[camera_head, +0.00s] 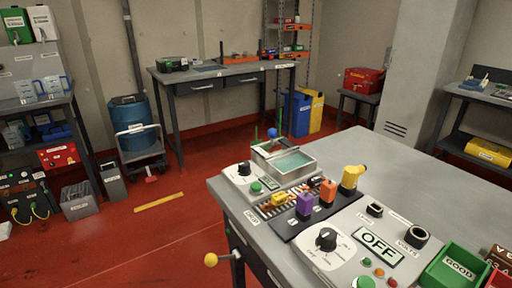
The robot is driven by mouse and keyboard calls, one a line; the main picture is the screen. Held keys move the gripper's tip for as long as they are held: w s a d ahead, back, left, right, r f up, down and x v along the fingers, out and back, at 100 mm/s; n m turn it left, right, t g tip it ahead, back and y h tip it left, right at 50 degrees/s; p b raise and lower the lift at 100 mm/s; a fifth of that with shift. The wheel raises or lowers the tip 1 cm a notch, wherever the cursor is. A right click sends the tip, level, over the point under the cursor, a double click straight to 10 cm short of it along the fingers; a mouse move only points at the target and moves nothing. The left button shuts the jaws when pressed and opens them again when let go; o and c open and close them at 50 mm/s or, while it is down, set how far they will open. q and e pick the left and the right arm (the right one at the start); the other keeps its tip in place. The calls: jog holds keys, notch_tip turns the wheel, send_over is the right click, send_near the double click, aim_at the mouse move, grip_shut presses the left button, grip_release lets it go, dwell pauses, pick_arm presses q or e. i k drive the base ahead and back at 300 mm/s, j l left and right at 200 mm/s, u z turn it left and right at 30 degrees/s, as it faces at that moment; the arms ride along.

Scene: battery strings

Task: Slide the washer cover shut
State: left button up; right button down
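The washer is a small silver metal box (309,168) on the near grey bench, with teal liquid (290,163) visible through its open top. A narrow light strip at its far left edge (268,147), with a blue ball knob (272,132) above it, may be the cover; I cannot tell for certain. The teal surface shows over most of the top, so the washer looks open. Neither of my grippers is in view.
A black dial (244,168) with a green button (257,187) sits left of the washer. Purple (304,205) and orange (328,191) blocks and a yellow piece (351,177) stand in front. A yellow ball lever (211,260) juts from the bench's left side.

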aim_at(273, 133)
jog(key=i+j+z, duration=0.15)
jog(key=j+z, duration=0.15)
jog(key=i+j+z, duration=0.1)
jog(key=j+z, duration=0.55)
jog(key=i+j, duration=0.05)
